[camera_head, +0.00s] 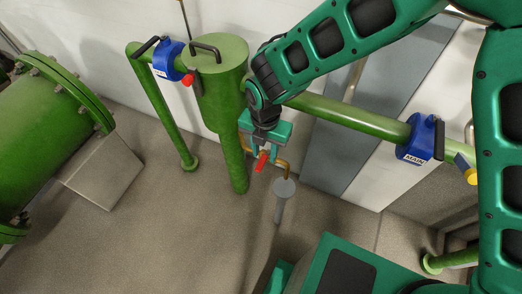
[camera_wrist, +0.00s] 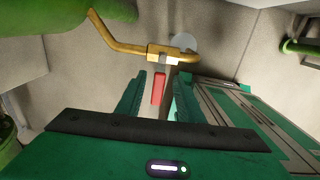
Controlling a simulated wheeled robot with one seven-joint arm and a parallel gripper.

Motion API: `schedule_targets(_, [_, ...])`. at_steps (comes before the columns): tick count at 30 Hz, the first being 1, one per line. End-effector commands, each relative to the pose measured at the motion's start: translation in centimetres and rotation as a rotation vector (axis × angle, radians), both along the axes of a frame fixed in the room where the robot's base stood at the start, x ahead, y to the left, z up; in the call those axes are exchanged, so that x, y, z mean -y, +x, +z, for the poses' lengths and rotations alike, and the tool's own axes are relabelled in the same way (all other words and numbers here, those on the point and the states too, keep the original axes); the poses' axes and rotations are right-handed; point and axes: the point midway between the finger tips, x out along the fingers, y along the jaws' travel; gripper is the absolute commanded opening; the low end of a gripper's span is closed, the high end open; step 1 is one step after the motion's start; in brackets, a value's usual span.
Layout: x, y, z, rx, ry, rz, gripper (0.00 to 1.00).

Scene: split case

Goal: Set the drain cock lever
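The drain cock lever is a small red handle (camera_head: 262,161) under my gripper (camera_head: 264,144) in the head view. In the wrist view the red lever (camera_wrist: 158,88) shows between the two green fingers of my gripper (camera_wrist: 159,94), with a gap on each side. The fingers are apart. The lever joins a brass valve body (camera_wrist: 163,51) on a bent brass pipe (camera_wrist: 115,40). In the head view the brass pipe (camera_head: 286,164) comes from the green vertical vessel and turns down over a grey drain funnel (camera_head: 284,188). Whether a finger touches the lever cannot be told.
The green vessel (camera_head: 217,85) stands close to the left of my gripper. A green horizontal pipe (camera_head: 350,116) with a blue valve labelled MAIN (camera_head: 416,140) runs behind. Another blue valve (camera_head: 168,60) and a red knob (camera_head: 187,80) are upper left. The floor (camera_head: 170,235) in front is clear.

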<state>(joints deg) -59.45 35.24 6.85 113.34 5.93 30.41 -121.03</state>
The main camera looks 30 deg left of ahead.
Motion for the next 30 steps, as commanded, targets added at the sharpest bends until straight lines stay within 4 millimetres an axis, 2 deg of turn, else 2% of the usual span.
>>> schedule_targets(11, [0.0, -0.7, 0.3, -0.010, -0.005, 0.010, 0.34])
schedule_targets(14, [0.0, -0.7, 1.4, -0.010, -0.004, 0.009, 0.34])
schedule_targets(24, [-0.1, -0.6, 7.7, -0.007, 0.000, 0.009, 0.34])
schedule_targets(30, [0.0, -0.6, 10.0, -0.008, -0.003, 0.008, 0.34])
